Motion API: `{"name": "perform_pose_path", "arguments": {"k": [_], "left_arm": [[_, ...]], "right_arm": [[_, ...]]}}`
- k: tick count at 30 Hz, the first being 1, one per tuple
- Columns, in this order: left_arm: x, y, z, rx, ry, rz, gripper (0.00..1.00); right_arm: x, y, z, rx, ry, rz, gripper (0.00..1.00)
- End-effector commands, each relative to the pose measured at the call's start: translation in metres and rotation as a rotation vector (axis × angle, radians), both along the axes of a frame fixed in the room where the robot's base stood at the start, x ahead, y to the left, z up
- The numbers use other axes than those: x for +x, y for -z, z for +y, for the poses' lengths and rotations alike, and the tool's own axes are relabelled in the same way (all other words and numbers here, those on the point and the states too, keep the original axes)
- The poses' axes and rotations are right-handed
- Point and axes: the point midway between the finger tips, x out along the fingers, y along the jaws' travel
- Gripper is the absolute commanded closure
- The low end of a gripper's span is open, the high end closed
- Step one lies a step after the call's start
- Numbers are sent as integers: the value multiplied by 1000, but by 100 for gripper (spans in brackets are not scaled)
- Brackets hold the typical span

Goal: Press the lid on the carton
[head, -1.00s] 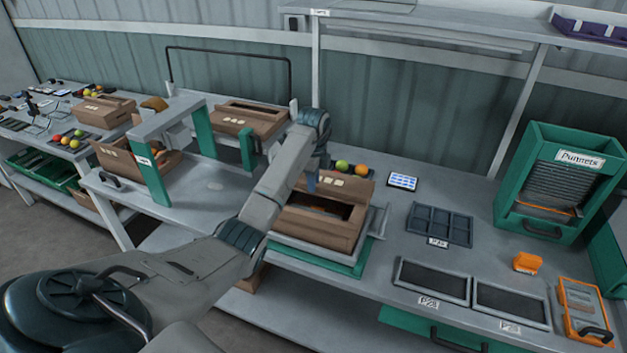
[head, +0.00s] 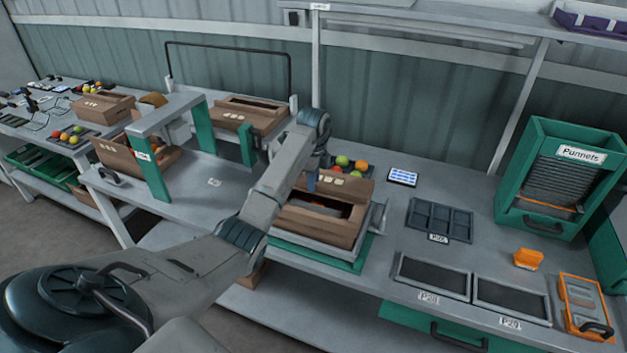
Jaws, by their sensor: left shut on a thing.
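The brown carton (head: 318,229) sits on a grey plate over a green base at the middle of the bench. A dark gap shows along its top. Its brown lid (head: 347,190), with pale round marks, is raised at the back of the carton and tilted, not flat over the opening. My left gripper (head: 311,184) is at the left end of the lid and shut on it. My own forearm and wrist hide most of the fingers and the carton's left side. My right gripper is not in view.
Several tomatoes (head: 343,161) lie just behind the lid. A small tablet (head: 403,177), a dark divided tray (head: 440,219) and a green punnet dispenser (head: 556,180) stand to the right. A green and grey arch (head: 152,170) and another carton (head: 245,115) stand to the left.

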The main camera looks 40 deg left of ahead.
Motion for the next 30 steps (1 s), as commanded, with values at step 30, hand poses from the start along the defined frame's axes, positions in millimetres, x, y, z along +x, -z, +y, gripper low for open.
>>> {"name": "perform_pose_path", "arguments": {"k": [30], "left_arm": [[0, 10, 0, 0, 0, 0, 81]], "right_arm": [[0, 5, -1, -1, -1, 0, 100]]}}
